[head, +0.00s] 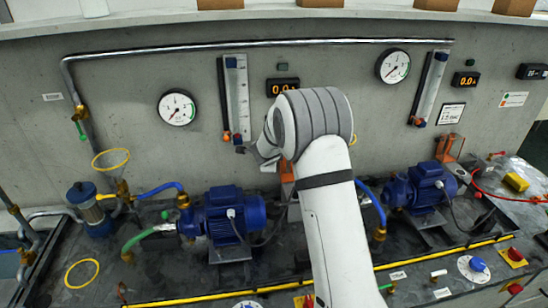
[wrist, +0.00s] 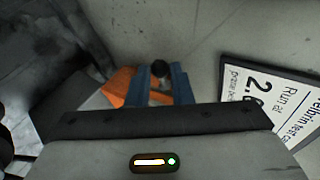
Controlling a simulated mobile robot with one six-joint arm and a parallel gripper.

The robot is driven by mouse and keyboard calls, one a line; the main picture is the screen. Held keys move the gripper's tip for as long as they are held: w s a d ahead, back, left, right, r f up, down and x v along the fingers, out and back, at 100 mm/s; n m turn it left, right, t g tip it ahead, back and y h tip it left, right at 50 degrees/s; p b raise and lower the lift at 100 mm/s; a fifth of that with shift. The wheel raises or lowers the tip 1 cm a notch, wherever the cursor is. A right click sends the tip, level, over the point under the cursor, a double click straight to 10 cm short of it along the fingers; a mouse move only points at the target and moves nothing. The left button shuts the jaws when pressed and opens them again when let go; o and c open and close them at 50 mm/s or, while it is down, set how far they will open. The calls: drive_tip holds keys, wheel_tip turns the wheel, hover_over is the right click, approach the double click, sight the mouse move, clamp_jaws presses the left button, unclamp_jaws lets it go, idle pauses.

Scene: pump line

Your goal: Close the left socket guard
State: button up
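The left socket guard (head: 287,180) is orange and stands at the wall behind my arm, which hides most of it in the head view. In the wrist view its orange parts (wrist: 116,88) show beside and between my blue fingers. My gripper (wrist: 162,78) has its two fingers a little apart, with a small round black knob (wrist: 160,68) at or just beyond the tips. I cannot tell whether the fingers touch the knob. In the head view my gripper is largely hidden behind my wrist. The guard's exact angle is not clear.
A second orange guard (head: 449,148) stands farther right. Blue pumps (head: 233,214) (head: 428,186) flank my arm on the bench. A white sign (wrist: 270,95) is close on the right in the wrist view. Gauges (head: 177,107) and tube meters (head: 237,98) line the wall.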

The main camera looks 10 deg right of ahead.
clamp_jaws()
drive_tip(key=b, duration=0.2)
drive_tip(key=shift+s+f+b, duration=0.1)
drive_tip(key=shift+f+b, duration=0.15)
drive_tip(key=shift+b, duration=0.05)
drive_tip(key=s+t+b, duration=0.1)
drive_tip(key=b, duration=0.6)
drive_tip(key=shift+r+t, duration=0.1)
drive_tip(key=shift+t, duration=0.3)
drive_tip(key=s+t+b, duration=0.2)
drive_tip(key=s+b, duration=0.1)
drive_tip(key=b, duration=1.4)
drive_tip(key=shift+s+m+t, duration=0.15)
drive_tip(key=shift+m+t, duration=0.15)
drive_tip(key=shift+t, duration=0.1)
drive_tip(key=shift+r, duration=0.2)
